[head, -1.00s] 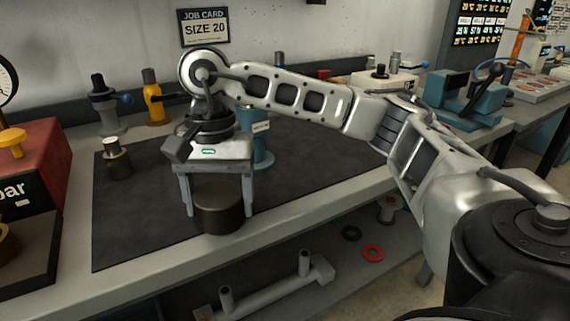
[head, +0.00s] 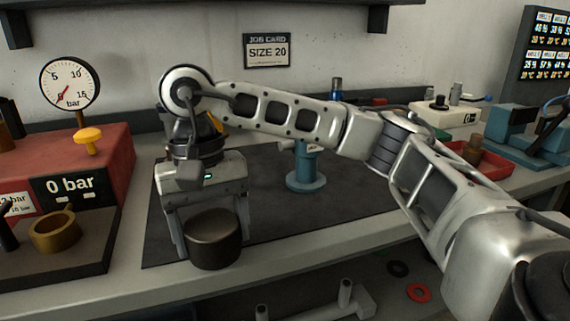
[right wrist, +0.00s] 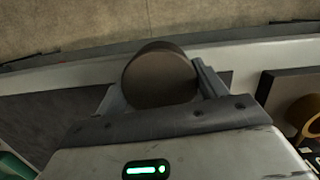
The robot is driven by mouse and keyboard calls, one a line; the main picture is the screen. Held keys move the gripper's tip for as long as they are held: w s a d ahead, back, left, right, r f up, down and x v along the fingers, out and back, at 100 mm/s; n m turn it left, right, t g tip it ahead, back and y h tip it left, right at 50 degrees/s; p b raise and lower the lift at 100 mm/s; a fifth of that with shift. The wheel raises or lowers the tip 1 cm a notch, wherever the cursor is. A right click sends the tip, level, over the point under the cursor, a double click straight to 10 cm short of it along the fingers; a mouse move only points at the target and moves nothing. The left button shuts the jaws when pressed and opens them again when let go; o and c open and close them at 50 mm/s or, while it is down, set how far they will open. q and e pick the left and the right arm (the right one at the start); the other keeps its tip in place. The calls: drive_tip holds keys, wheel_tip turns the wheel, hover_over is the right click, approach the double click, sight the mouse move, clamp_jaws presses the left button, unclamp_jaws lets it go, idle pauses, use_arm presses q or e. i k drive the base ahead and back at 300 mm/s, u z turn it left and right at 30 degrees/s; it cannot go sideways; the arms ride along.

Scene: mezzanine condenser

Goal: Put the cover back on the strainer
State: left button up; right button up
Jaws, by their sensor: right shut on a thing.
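My right gripper (head: 208,228) is shut on a dark bronze, cylindrical cap, seemingly the cover (head: 213,243), over the front left part of the black mat. The right wrist view also shows the cap (right wrist: 158,76) between the two fingers of my right gripper (right wrist: 163,90). A blue fitting with a round base, which looks like the strainer (head: 305,172), stands upright on the mat, right of and behind the gripper. My arm hides part of its top. The cap is apart from it. My left gripper is not in view.
A red unit (head: 115,160) with a dial gauge (head: 69,83) stands left; a brass ring (head: 55,233) lies before it. A red tray (head: 492,170) is at right. A red ring (head: 418,292) lies below the bench. The mat (head: 345,205) is clear right of the strainer.

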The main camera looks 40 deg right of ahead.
sight(305, 179)
drive_tip(key=u, duration=1)
drive_tip(key=k, duration=1)
drive_tip(key=z, duration=1.75)
drive_tip(key=i, duration=0.5)
